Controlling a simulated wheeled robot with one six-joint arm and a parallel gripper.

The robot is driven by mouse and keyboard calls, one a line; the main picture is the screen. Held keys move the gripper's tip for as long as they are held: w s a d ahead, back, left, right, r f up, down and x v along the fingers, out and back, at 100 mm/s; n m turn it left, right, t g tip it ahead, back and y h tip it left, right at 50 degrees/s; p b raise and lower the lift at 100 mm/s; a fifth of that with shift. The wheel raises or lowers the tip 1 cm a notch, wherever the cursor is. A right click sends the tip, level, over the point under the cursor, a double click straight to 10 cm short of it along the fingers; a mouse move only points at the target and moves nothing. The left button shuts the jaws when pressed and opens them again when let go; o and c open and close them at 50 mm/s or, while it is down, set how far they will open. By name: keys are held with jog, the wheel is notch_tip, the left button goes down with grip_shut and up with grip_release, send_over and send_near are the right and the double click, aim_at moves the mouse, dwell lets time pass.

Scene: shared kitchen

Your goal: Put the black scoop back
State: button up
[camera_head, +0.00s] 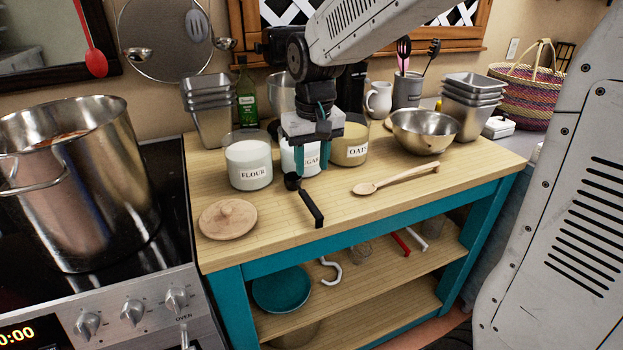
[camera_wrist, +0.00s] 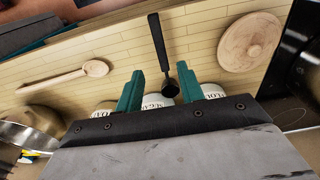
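The black scoop (camera_head: 305,200) lies on the wooden countertop, its handle toward the front edge and its bowl toward the jars. My gripper (camera_head: 311,168) is open and empty, above the counter in front of the sugar jar (camera_head: 287,158). In the wrist view the scoop's handle (camera_wrist: 157,38) extends away beyond my teal fingertips (camera_wrist: 160,70), and its bowl shows between them. I cannot tell the exact height of the fingers above it. The flour jar (camera_head: 249,170) stands left of my gripper and the oats jar (camera_head: 352,152) right; the sugar jar is partly hidden by my gripper.
A round wooden lid (camera_head: 228,222) lies at the counter's front left. A wooden spoon (camera_head: 400,179) lies to the right, before a metal bowl (camera_head: 424,142). A large pot (camera_head: 90,215) stands on the stove at left. The front strip near the scoop is clear.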

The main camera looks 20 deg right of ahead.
jog(key=s+d+r, duration=0.1)
jog(key=s, duration=1.1)
jog(key=s+d+r, duration=0.1)
jog(key=s+d, duration=0.1)
jog(key=s, duration=1.1)
jog(key=shift+s+r, duration=0.15)
jog(key=shift+r, duration=0.15)
jog(key=shift+d, duration=0.15)
